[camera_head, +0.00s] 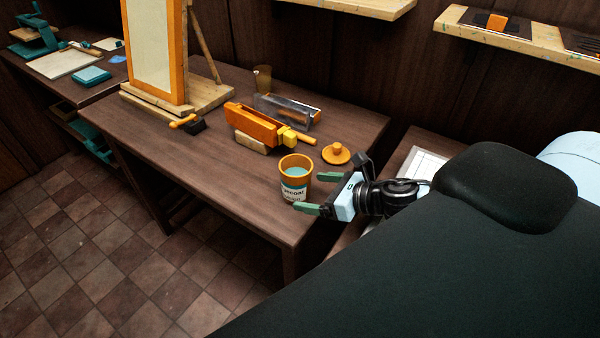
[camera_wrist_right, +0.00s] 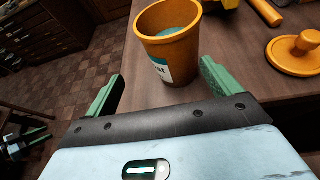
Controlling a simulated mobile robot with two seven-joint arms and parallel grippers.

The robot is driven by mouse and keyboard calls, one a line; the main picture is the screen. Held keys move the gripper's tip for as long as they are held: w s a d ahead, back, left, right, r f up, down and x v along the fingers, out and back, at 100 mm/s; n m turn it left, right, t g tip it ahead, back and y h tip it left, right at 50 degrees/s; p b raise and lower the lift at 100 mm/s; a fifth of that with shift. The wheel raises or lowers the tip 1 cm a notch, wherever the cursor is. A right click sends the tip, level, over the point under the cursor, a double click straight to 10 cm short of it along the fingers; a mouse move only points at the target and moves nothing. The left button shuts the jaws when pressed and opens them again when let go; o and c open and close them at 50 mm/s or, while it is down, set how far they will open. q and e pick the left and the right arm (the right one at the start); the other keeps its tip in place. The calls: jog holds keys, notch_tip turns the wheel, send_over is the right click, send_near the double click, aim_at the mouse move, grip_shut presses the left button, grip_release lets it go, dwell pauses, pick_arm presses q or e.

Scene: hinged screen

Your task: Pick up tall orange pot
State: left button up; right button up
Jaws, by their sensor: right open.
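The tall orange pot (camera_head: 296,163) stands upright and open-topped near the right front corner of the dark wooden table. It has a white and teal label and teal contents. Its orange lid with a knob (camera_head: 336,154) lies on the table behind it to the right. My right gripper (camera_head: 311,192) is open and empty, low beside the pot and pointing at it. In the right wrist view the pot (camera_wrist_right: 150,48) is just ahead of the gap between the green fingers. A dark piece with green tips at that view's left edge looks like my left gripper (camera_wrist_right: 24,138); its jaws are unclear.
An orange tool on a wooden block (camera_head: 252,126) and a clear tray (camera_head: 288,108) lie behind the pot. A framed screen (camera_head: 153,45) stands on its wooden base further left. Bare tabletop (camera_head: 215,180) lies left of the pot. A wall shelf (camera_head: 535,42) is above right.

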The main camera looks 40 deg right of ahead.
aim_at(309, 184)
jog(key=shift+w+d+f+h, duration=0.1)
jog(key=shift+w+d+h, duration=0.15)
jog(key=shift+d+h, duration=0.2)
jog(key=shift+s+d, duration=0.15)
jog(key=shift+d, duration=0.2)
jog(key=shift+x, duration=1.25)
pick_arm(q)
jog(key=shift+w+d+r+t, duration=0.15)
jog(key=shift+d+r, duration=0.1)
jog(key=shift+d, duration=0.3)
jog(key=shift+w+d+r+t, duration=0.15)
jog(key=shift+d+r, duration=0.1)
jog(key=shift+d, duration=0.25)
jog(key=shift+s, duration=0.1)
pick_arm(e)
jog(key=shift+r+x, duration=0.15)
jog(key=shift+x, duration=0.85)
jog(key=shift+r+x, duration=0.1)
jog(key=shift+x, duration=0.9)
jog(key=shift+w+a+f, duration=0.1)
jog(key=shift+w+f, duration=0.15)
jog(key=shift+w, duration=0.5)
